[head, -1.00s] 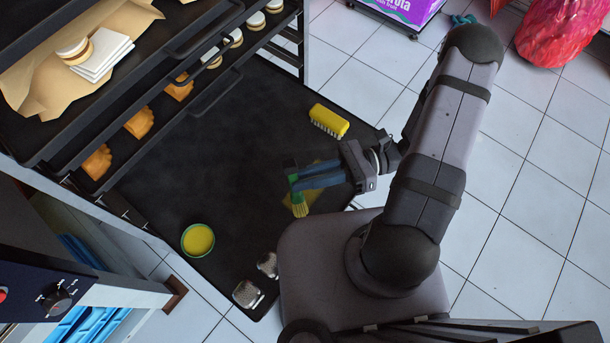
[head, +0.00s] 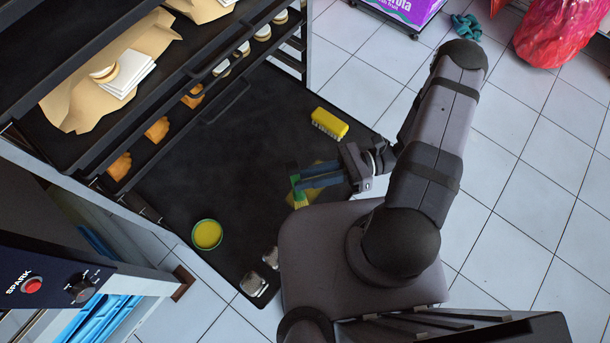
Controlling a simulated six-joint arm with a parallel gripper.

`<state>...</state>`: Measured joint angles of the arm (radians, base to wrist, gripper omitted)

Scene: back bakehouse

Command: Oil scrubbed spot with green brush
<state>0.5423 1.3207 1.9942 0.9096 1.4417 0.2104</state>
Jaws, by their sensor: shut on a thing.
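My gripper (head: 304,183), with blue fingers, is shut on the green brush (head: 296,187) above the right part of the black tray (head: 225,160). The brush's pale yellow-green bristles point down toward the tray's front; I cannot tell for sure whether they touch it. A green-rimmed bowl of yellow oil (head: 207,234) stands at the tray's front left. A yellow scrubbing brush (head: 329,123) lies bristles down near the tray's right edge, behind my gripper.
Two metal-topped shakers (head: 252,283) stand at the tray's front corner. A control panel (head: 55,285) is at lower left. The tray's middle is clear.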

